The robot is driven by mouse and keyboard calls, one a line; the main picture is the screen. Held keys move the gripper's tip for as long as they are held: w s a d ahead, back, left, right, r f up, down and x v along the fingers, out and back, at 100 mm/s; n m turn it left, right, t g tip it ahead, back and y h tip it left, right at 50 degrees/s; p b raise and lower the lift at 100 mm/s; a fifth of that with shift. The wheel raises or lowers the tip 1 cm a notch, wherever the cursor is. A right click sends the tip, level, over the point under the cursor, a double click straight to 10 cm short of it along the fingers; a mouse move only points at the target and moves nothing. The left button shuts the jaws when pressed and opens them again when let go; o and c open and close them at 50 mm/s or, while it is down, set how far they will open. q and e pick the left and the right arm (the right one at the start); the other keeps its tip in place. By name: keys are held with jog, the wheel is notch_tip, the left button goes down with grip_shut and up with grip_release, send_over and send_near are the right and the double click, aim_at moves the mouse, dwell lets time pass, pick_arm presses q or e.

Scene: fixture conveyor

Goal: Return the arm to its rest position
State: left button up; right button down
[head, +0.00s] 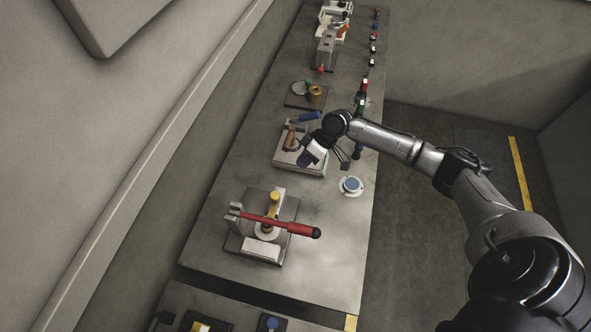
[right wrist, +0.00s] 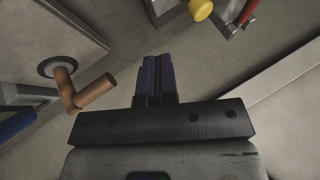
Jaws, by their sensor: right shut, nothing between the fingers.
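My right arm reaches in from the right of the head view, bent over the long grey table (head: 225,195). Its gripper (head: 304,161) is above the fixture with a brown handle (head: 290,139), near the middle of the table. In the right wrist view the two dark fingers of this gripper (right wrist: 158,77) are together with nothing between them. The brown crank-like handle (right wrist: 96,92) is to the left of the fingers there, apart from them. My left gripper is not in view.
A clamp fixture with a red lever (head: 275,223) stands nearer on the table. A white round piece with a blue top (head: 351,185) sits by the right edge. A plate with a brass cylinder (head: 315,94) and several small coloured parts stand farther back. The near right table top is clear.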

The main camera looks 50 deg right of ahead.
jog(key=shift+v, duration=0.95)
